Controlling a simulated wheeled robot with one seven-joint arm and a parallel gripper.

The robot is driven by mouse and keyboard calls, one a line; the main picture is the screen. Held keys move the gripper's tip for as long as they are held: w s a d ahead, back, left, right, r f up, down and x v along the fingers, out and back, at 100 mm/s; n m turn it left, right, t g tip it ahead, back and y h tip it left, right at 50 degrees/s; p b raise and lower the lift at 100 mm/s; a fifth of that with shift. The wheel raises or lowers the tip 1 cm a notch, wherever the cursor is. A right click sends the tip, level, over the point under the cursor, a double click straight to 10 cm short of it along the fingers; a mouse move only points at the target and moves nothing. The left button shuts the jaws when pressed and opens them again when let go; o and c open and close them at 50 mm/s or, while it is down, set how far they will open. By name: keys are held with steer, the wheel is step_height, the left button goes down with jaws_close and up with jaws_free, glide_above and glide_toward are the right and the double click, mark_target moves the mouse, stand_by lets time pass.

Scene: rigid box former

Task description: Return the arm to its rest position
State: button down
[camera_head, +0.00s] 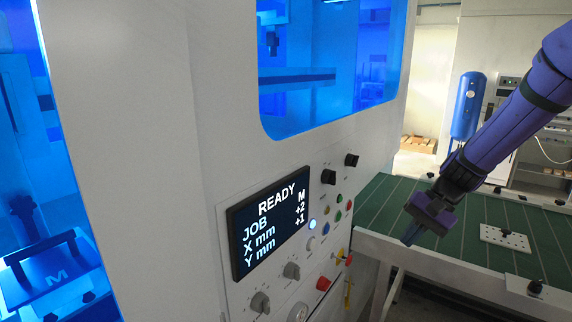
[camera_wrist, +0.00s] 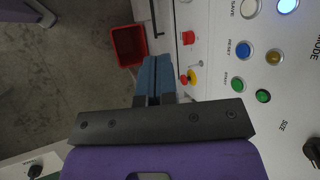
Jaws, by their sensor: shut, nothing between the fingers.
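My gripper (camera_head: 409,240) hangs at the end of my purple arm, to the right of the machine's control panel and in front of the green table. It is in the air, pointing down and to the left. In the wrist view its two blue-grey fingers (camera_wrist: 153,80) are together with nothing between them. The panel's coloured buttons lie to the right of the fingers in that view, and no contact with the panel shows.
The white machine (camera_head: 150,120) carries a display (camera_head: 268,222) reading READY, JOB M, X mm +2, Y mm +1. Knobs and buttons stick out beside it. A green-topped table (camera_head: 470,225) holds a white perforated plate (camera_head: 505,240). A red bin (camera_wrist: 128,45) stands on the floor.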

steer(key=s+d+r+n+t+h, duration=0.1)
steer(key=s+r+n+t+h, duration=0.1)
steer(key=s+r, duration=0.6)
steer(key=s+d+r+n+t+h, duration=0.2)
steer(key=s+r, duration=0.7)
steer(key=s, duration=0.6)
steer(key=n+t+h, duration=0.1)
steer(key=t+h, duration=0.1)
steer(key=shift+h, duration=0.3)
